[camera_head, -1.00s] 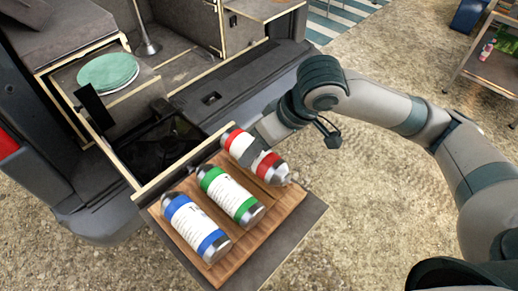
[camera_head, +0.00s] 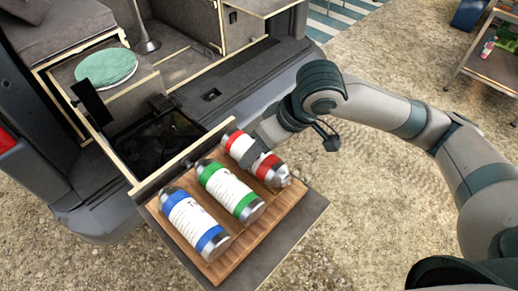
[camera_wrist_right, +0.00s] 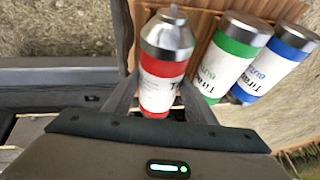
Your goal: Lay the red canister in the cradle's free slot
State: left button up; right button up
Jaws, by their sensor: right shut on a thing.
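The red canister (camera_head: 237,141) has red bands, a white label and silver ends. It lies over the right-hand slot of the wooden cradle (camera_head: 284,206), roughly parallel to the other canisters. I cannot tell whether it touches the wood. My right gripper (camera_head: 258,157) is shut on it around its middle; in the right wrist view the fingers (camera_wrist_right: 160,98) sit on either side of the red canister (camera_wrist_right: 165,68). A green canister (camera_head: 230,190) lies in the middle slot and a blue canister (camera_head: 195,224) in the left slot. My left gripper is out of view.
The cradle rests on a grey pull-out board (camera_head: 290,240) behind the van's tailgate. A low wooden-edged panel (camera_head: 190,160) stands along the cradle's far side, with a dark open bin behind it.

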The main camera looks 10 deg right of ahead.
jog(key=o, duration=1.4)
jog(key=shift+d+r, duration=0.1)
jog(key=shift+r, duration=0.05)
jog(key=b+v, duration=0.1)
jog(key=v, duration=1.6)
jog(key=shift+s+b, duration=0.1)
jog(key=shift+b, duration=0.3)
